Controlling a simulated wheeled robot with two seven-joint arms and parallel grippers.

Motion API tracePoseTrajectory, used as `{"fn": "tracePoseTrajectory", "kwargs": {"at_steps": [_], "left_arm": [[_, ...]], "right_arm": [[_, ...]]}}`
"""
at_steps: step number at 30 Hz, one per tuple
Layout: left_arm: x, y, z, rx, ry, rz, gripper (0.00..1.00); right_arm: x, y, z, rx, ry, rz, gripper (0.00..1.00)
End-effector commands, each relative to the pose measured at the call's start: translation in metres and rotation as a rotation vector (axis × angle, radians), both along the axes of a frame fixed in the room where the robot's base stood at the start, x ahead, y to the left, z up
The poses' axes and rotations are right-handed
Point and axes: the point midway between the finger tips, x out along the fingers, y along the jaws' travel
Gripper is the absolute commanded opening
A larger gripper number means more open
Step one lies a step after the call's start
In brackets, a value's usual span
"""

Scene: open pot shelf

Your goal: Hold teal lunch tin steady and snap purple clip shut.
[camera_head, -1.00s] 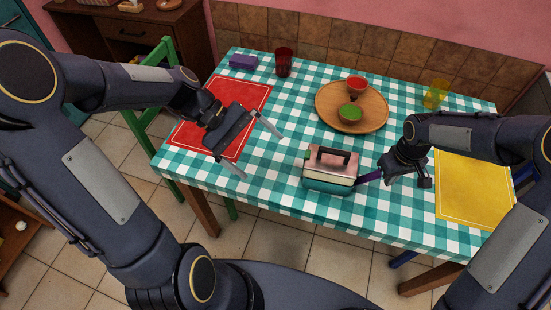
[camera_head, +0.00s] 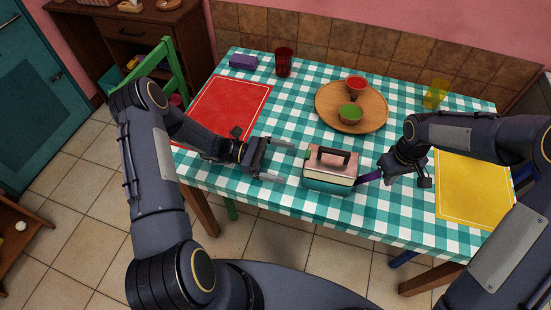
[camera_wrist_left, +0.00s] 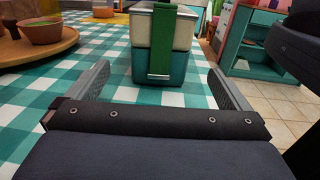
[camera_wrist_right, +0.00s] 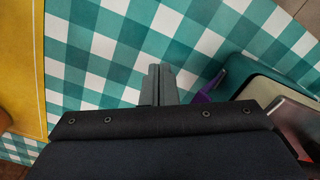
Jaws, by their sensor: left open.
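The teal lunch tin (camera_head: 330,187), with a cream band, pinkish lid and dark handle, stands upright near the table's front edge. The left wrist view shows its teal base (camera_wrist_left: 180,68) and a green clip (camera_wrist_left: 160,42) lying flat on that side. The purple clip (camera_head: 369,177) sticks out from the tin's right side, swung away from the wall; its tip shows in the right wrist view (camera_wrist_right: 205,94). My left gripper (camera_head: 288,163) is open and empty, facing the tin's left side, apart from it. My right gripper (camera_head: 385,170) is shut, fingers together, beside the purple clip; contact is unclear.
A red mat (camera_head: 228,105) is left, a yellow mat (camera_head: 470,190) right. A red glass (camera_head: 284,62) and yellow glass (camera_head: 436,94) stand farther back.

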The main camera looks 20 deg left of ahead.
Motion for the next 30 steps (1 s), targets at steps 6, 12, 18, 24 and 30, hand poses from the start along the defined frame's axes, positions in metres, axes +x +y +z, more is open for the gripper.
{"fn": "tracePoseTrajectory", "kwargs": {"at_steps": [6, 12, 18, 24, 30], "left_arm": [[0.001, -0.043, 0.001, -0.001, 0.000, -0.007, 1.00], [0.003, -0.078, 0.001, 0.000, 0.000, -0.007, 1.00], [0.005, -0.099, 0.001, 0.001, -0.002, -0.004, 1.00], [0.006, -0.105, 0.001, 0.002, -0.002, -0.003, 1.00], [0.006, -0.105, 0.001, 0.002, -0.002, -0.003, 0.99]], "right_arm": [[0.000, 0.000, 0.000, 0.000, 0.000, 0.000, 0.00], [0.000, 0.000, 0.000, 0.000, 0.000, 0.000, 0.00], [0.000, 0.000, 0.000, 0.000, 0.000, 0.000, 0.00], [0.000, 0.000, 0.000, 0.000, 0.000, 0.000, 0.00], [0.000, 0.000, 0.000, 0.000, 0.000, 0.000, 0.00]]}}
